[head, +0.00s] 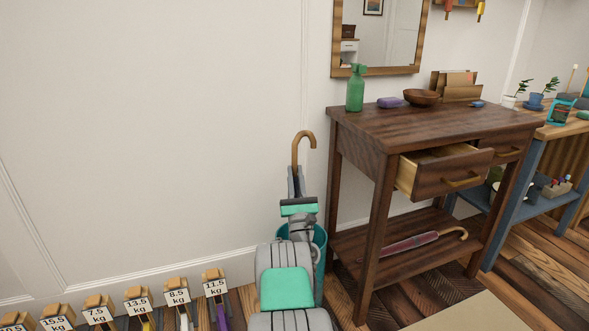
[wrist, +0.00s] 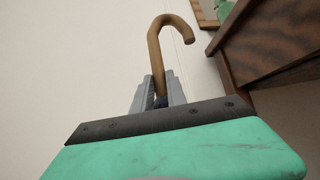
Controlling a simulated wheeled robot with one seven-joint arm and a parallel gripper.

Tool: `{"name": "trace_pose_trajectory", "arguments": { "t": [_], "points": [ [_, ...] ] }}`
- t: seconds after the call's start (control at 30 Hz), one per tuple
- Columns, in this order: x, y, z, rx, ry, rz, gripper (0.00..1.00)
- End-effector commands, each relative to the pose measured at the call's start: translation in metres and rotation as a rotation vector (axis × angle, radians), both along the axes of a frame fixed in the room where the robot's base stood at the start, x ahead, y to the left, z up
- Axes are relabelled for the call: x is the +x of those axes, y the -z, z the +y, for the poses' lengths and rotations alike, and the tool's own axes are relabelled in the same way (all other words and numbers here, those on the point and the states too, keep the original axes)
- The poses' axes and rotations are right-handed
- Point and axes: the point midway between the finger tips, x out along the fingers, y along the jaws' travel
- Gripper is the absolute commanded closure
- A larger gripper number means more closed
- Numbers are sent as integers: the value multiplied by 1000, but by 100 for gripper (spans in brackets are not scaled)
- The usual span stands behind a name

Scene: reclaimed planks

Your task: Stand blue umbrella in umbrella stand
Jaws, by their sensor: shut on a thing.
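The blue umbrella shows its curved wooden handle (head: 304,140) above my gripper (head: 297,184). My gripper is shut on it just below the handle, where a bit of dark blue shows. The umbrella looks upright; the handle (wrist: 165,45) also shows above the fingers (wrist: 158,97) in the wrist view. The teal umbrella stand (head: 320,240) stands on the floor by the wall, behind my arm. The lower umbrella and most of the stand are hidden by my arm, so I cannot tell how deep the umbrella reaches into it.
A dark wooden table (head: 440,120) with an open drawer (head: 445,172) stands close on the right. A dark red umbrella (head: 410,243) lies on its lower shelf (head: 385,262). Several weight-labelled blocks (head: 178,297) line the wall at lower left. A green spray bottle (head: 355,92) stands on the tabletop.

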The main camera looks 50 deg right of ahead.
Motion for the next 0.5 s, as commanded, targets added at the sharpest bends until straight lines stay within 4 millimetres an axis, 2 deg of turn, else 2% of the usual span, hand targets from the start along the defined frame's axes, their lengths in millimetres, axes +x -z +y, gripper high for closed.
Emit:
{"name": "trace_pose_trajectory", "arguments": {
  "t": [0.5],
  "points": [
    [0, 46, 0, -1, 0, -1, 100]
  ]
}}
